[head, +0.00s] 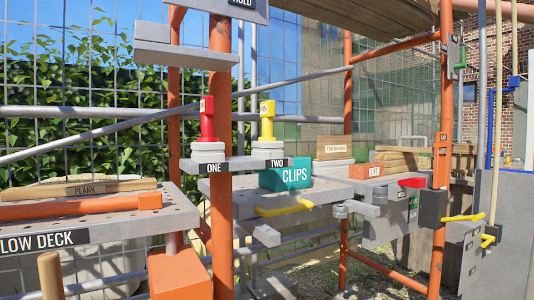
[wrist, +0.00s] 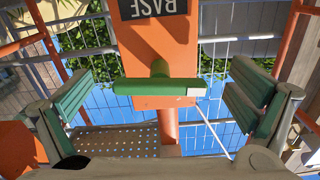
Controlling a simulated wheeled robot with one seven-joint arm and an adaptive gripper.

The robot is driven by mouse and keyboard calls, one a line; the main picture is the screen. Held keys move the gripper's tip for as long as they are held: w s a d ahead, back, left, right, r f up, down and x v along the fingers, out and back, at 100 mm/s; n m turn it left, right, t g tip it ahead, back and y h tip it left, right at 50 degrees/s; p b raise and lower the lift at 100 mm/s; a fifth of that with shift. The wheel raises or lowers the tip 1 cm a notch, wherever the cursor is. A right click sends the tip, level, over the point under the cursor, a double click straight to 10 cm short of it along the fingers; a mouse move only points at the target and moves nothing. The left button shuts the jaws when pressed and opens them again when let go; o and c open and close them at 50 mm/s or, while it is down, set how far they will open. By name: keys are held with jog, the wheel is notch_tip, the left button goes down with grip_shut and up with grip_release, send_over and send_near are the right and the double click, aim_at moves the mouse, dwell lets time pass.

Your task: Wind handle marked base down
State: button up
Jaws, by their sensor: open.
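In the wrist view a green T-shaped handle (wrist: 145,86) sticks out from an orange block (wrist: 165,55). Its crossbar lies level across the picture, with a white patch at its right end. A dark plate reading BASE (wrist: 155,7) is on the same block and shows upside down. My gripper (wrist: 158,80) is open, with one green-padded finger left of the handle and one right of it. Clear gaps show between both pads and the bar. The head view does not show my gripper, and I cannot make out the green handle there.
In the head view an orange block (head: 180,275) stands low in front beside orange posts (head: 221,150). A perforated deck (head: 120,226) is at left. Yellow handles (head: 285,208) and a teal CLIPS box (head: 285,175) are farther back. Mesh (wrist: 220,105) shows behind the BASE block.

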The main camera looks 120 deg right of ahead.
jog(key=shift+a, duration=0.1)
jog(key=a, duration=0.8)
jog(key=shift+s+a, duration=0.15)
jog(key=shift+a, duration=0.25)
dwell(0.7)
